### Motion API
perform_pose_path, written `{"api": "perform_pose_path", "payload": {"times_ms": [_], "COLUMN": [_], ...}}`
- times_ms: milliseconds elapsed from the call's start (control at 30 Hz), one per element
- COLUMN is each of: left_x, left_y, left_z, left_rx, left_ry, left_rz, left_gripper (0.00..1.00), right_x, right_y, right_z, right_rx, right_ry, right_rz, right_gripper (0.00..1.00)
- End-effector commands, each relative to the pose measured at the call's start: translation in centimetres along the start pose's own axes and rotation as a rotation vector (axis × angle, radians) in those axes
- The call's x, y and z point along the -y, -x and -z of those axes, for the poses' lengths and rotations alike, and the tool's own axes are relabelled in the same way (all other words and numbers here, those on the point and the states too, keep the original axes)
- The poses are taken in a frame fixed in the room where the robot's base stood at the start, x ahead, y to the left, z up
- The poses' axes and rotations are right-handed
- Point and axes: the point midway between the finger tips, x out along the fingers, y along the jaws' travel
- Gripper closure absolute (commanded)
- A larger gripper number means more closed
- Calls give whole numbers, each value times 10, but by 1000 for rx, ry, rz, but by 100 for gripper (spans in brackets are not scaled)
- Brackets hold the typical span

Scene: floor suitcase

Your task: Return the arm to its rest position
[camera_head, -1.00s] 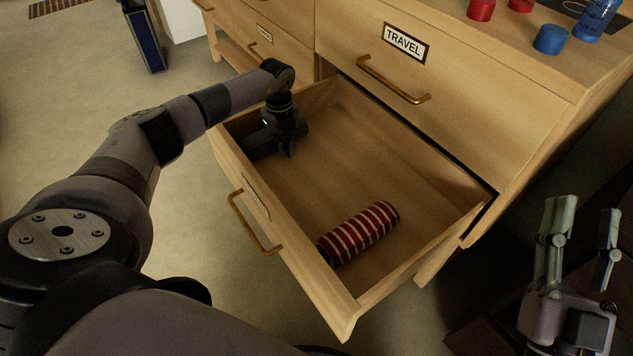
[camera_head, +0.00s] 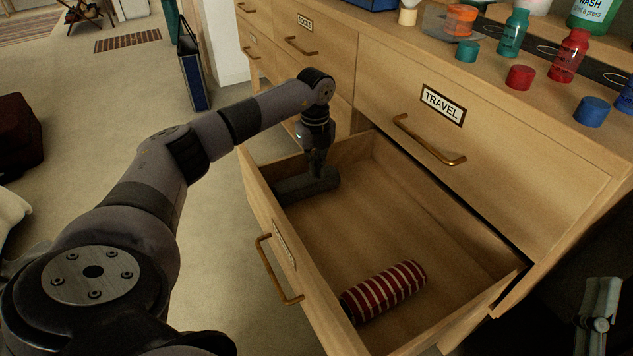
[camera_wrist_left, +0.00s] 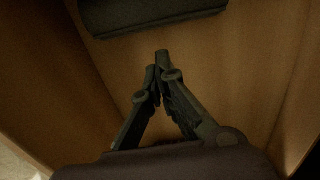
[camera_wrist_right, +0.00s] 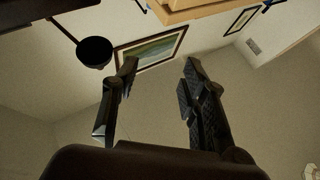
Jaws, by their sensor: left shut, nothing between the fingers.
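My left arm (camera_head: 190,150) reaches in from the left over the open lower drawer (camera_head: 345,340). My left gripper (camera_head: 316,172) points down inside the drawer's far left end, close to a dark rolled item (camera_head: 290,190). In the left wrist view my left gripper (camera_wrist_left: 157,62) has its fingertips together with nothing between them. The dark item (camera_wrist_left: 150,14) lies ahead of the tips, apart from them. My right gripper (camera_wrist_right: 160,72) is open and empty in the right wrist view, facing a wall. Part of it shows at the lower right of the head view (camera_head: 598,320).
A red and white striped roll (camera_head: 384,291) lies at the drawer's near end. The closed drawer labelled TRAVEL (camera_head: 480,150) is just above. Small bottles and caps stand on the dresser top (camera_head: 450,62). Open floor (camera_head: 110,110) lies to the left.

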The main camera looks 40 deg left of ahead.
Motion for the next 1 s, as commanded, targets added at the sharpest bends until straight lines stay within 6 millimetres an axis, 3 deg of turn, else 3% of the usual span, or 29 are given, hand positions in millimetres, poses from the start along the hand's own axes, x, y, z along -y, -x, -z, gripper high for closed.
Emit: {"api": "perform_pose_path", "payload": {"times_ms": [133, 467, 567, 667, 833, 1000], "left_x": [0, 0, 0, 0, 0, 0], "left_y": [16, 22, 31, 46, 72, 90], "left_z": [0, 0, 0, 0, 0, 0], "left_rx": [1, 0, 0, 0, 0, 0], "left_ry": [-1, -1, -1, -1, -1, -1], "left_rz": [1, -1, 0, 0, 0, -1], "left_gripper": [100, 100, 100, 100, 100, 100], "right_x": [0, -1, -3, -8, -20, -29], "right_y": [0, -1, -1, 7, 55, 123], "right_z": [0, -4, -20, -52, -114, -146], "right_rx": [0, 26, 133, 337, 782, 1164], "right_ry": [0, 1, 5, 12, 20, 20], "right_rz": [0, -1, -6, -17, -44, -70], "right_gripper": [60, 60, 60, 60, 60, 60]}}
